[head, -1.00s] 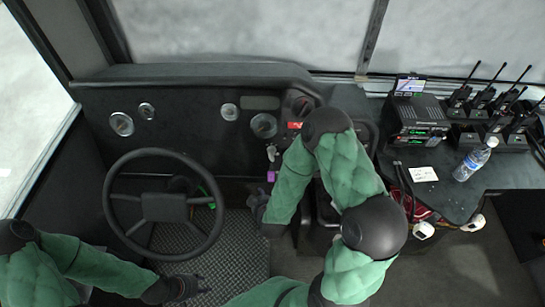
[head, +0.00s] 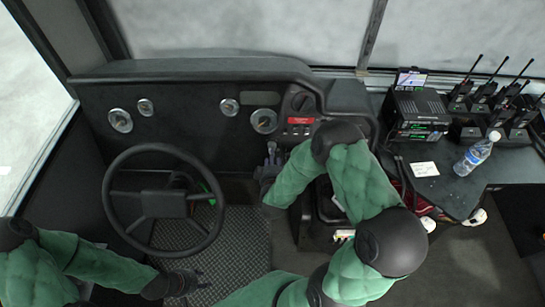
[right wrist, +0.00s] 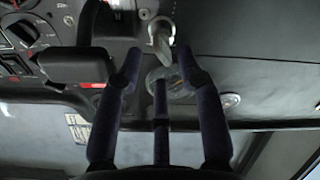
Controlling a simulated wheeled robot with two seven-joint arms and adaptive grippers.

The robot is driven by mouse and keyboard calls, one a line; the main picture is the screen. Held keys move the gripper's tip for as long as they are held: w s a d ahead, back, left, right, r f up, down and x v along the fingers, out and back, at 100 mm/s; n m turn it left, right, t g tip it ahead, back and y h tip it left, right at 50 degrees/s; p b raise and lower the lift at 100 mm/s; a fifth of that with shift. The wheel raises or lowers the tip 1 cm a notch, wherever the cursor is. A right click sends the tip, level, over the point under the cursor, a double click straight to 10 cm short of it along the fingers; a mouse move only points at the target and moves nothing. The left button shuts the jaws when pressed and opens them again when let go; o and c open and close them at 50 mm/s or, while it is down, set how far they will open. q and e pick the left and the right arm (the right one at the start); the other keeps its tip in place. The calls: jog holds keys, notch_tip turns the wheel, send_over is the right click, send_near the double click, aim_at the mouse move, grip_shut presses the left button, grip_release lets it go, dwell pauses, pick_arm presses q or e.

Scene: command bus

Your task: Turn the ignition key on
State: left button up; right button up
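The ignition key (head: 271,150) shows as a small grey piece on the dash, right of the steering wheel (head: 160,205). In the right wrist view the grey key (right wrist: 160,35) points down between and just beyond the fingertips. My right gripper (head: 268,167) is just below the key in the head view. In the right wrist view its dark fingers (right wrist: 158,62) are spread, with a gap on each side of the key; I see no grip on it. My left gripper (head: 197,282) is low, below the steering wheel, empty, its fingers apart.
The dash has gauges (head: 264,121) and a red-labelled switch panel (head: 300,121). A dark lever or block (right wrist: 75,66) lies left of the fingers in the right wrist view. At the right a counter holds a radio (head: 420,112), handsets and a water bottle (head: 474,156).

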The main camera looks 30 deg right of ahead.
jog(key=shift+b+x, duration=0.35)
jog(key=shift+x, duration=1.3)
grip_shut()
